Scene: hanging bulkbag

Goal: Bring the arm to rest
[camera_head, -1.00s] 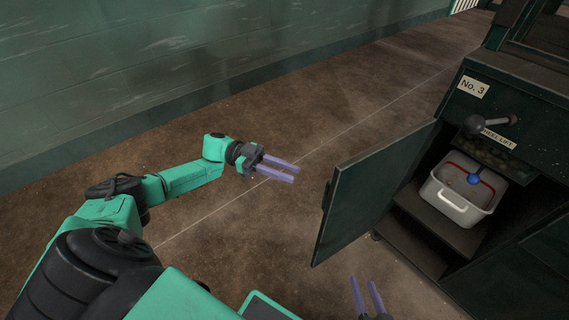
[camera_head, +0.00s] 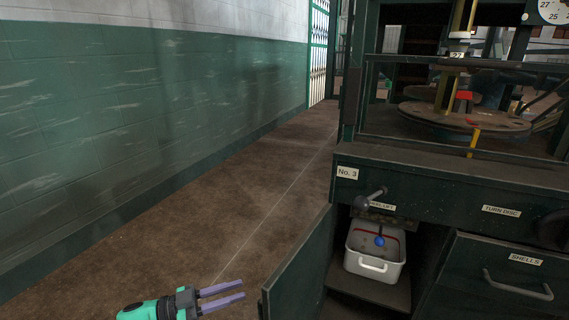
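My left gripper (camera_head: 242,290) is at the bottom of the head view, left of the open cabinet door. Its two pale purple fingers point right with a clear gap between them, and nothing is held. Only the green and black wrist end of the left arm shows; the rest is out of the picture. My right gripper is out of view.
A dark green cabinet door (camera_head: 298,270) stands open close to the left gripper's right. Inside the cabinet is a white bin (camera_head: 374,262), with a blue ball (camera_head: 379,241) showing above its inside. A lever (camera_head: 370,198) sticks out above. Floor (camera_head: 215,235) beyond the gripper is clear.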

